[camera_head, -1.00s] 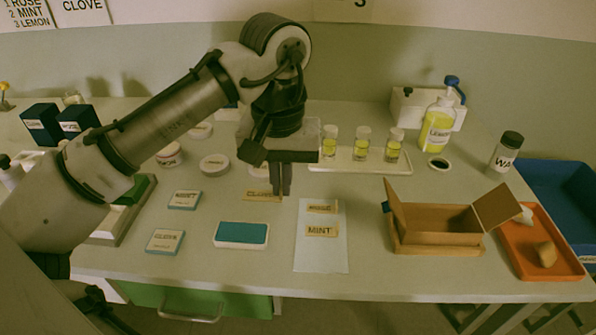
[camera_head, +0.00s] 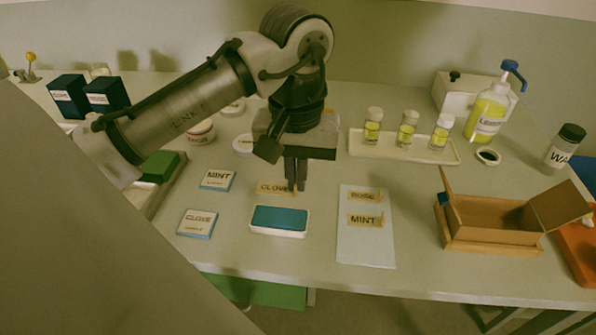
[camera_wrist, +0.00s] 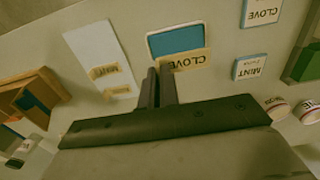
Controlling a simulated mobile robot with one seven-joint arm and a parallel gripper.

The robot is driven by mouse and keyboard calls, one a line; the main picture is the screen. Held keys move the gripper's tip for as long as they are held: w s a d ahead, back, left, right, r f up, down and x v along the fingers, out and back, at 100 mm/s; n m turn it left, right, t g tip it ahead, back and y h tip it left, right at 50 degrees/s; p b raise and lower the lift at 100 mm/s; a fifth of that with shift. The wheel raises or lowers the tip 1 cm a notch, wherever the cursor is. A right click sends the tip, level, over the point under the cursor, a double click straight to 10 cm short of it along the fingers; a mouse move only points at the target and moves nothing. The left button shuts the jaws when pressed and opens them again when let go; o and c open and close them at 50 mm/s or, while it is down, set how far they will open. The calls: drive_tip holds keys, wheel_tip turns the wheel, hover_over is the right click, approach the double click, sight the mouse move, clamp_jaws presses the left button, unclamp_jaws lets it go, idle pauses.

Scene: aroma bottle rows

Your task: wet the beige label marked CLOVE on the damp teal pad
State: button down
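The beige CLOVE label (camera_head: 273,188) is held at its right end by my gripper (camera_head: 296,188), whose fingers are shut on it. It is just behind the damp teal pad (camera_head: 279,219), which sits in a white tray. In the wrist view the CLOVE label (camera_wrist: 186,60) overlaps the pad's edge (camera_wrist: 176,40), with my gripper's fingertips (camera_wrist: 160,70) at the label's end. I cannot tell how high the label is above the table or whether it touches the pad.
A white sheet (camera_head: 364,250) right of the pad bears beige ROSE (camera_head: 366,195) and MINT (camera_head: 366,220) labels. MINT (camera_head: 217,180) and CLOVE (camera_head: 197,223) tiles lie left. A bottle rack (camera_head: 400,150) stands behind right; an open brown box (camera_head: 490,220) is at right.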

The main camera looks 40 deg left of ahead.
sight(297, 217)
drive_tip(key=shift+p, duration=0.35)
drive_tip(key=shift+f+b, duration=1.6)
drive_tip(key=shift+f, duration=1.6)
drive_tip(key=shift+f, duration=0.4)
drive_tip(key=shift+r, duration=0.15)
wheel_tip(297, 217, up, 7)
drive_tip(key=p, duration=0.7)
drive_tip(key=shift+f, duration=0.25)
idle(0.4)
